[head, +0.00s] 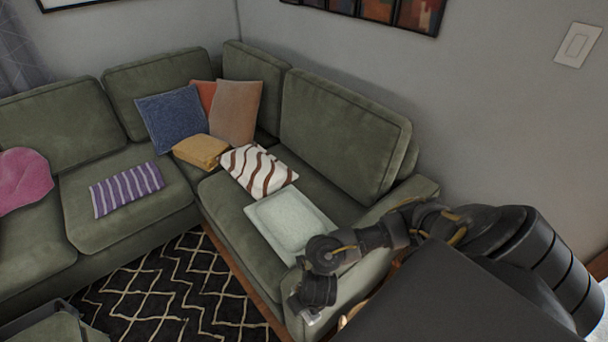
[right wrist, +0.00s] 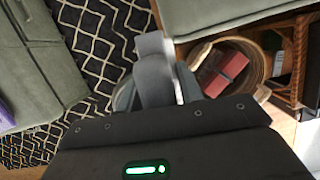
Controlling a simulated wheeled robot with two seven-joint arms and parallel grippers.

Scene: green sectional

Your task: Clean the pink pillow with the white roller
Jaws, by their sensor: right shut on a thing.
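The pink pillow (head: 24,180) lies on the green sofa at the left edge of the head view, partly cut off. My right gripper (head: 312,316) hangs low in front of the sofa's right end, far from the pink pillow. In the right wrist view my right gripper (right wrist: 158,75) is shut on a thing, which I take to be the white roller. Only a thin pale strip of it (right wrist: 178,78) shows beside the grey finger; the rest is hidden. My left gripper is in neither view.
A black patterned rug (head: 170,295) covers the floor. A round basket (right wrist: 262,68) with a red item stands by wooden furniture in the right wrist view.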

